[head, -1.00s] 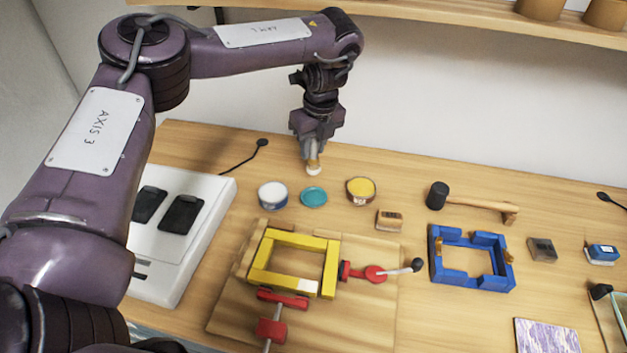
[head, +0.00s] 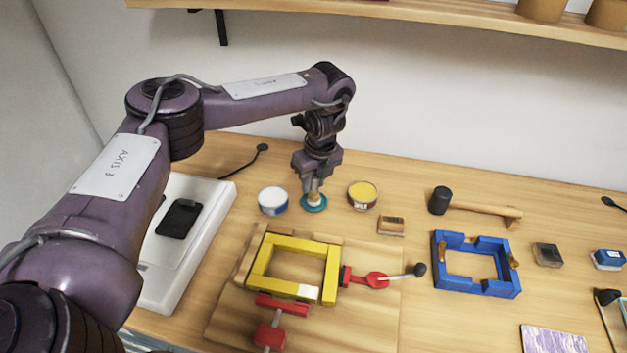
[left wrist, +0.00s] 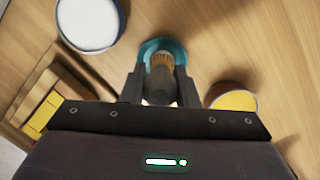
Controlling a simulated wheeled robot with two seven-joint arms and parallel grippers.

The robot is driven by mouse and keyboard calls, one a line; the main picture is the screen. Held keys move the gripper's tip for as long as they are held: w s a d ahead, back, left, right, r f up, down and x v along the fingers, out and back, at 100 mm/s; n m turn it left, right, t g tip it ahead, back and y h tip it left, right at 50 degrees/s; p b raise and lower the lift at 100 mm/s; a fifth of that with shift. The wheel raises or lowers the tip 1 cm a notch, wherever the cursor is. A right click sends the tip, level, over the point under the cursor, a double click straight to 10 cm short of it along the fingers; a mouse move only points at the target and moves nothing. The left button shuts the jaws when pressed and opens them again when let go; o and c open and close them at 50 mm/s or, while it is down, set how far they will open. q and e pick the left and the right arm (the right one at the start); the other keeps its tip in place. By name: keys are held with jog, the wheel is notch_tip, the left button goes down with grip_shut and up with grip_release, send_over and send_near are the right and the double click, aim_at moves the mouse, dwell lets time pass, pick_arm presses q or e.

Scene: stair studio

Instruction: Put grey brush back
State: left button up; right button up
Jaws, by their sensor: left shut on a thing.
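My left gripper (head: 313,188) points down over the teal dish (head: 323,206), between the white tin and the yellow tin. It is shut on a small brush (head: 314,197), upright with a tan, ribbed part and a pale part. In the left wrist view the brush (left wrist: 162,62) shows between the two fingers, in front of the teal dish (left wrist: 149,47). The lower end of the brush is over or in the dish; I cannot tell whether it touches. My right gripper is not in view.
A white tin (head: 272,200) stands left of the dish and a yellow-filled tin (head: 362,195) right of it. A wooden block (head: 391,226), yellow frame (head: 291,291) with red clamps, black mallet (head: 439,200) and blue frame (head: 437,271) lie nearby. A shelf (head: 420,22) hangs above.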

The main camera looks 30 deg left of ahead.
pick_arm(q)
jog(key=o, duration=0.8)
jog(key=shift+f, duration=0.1)
jog(key=shift+o, duration=0.8)
notch_tip(320, 180, up, 12)
jog(key=d+p, duration=0.2)
jog(key=shift+s, duration=0.3)
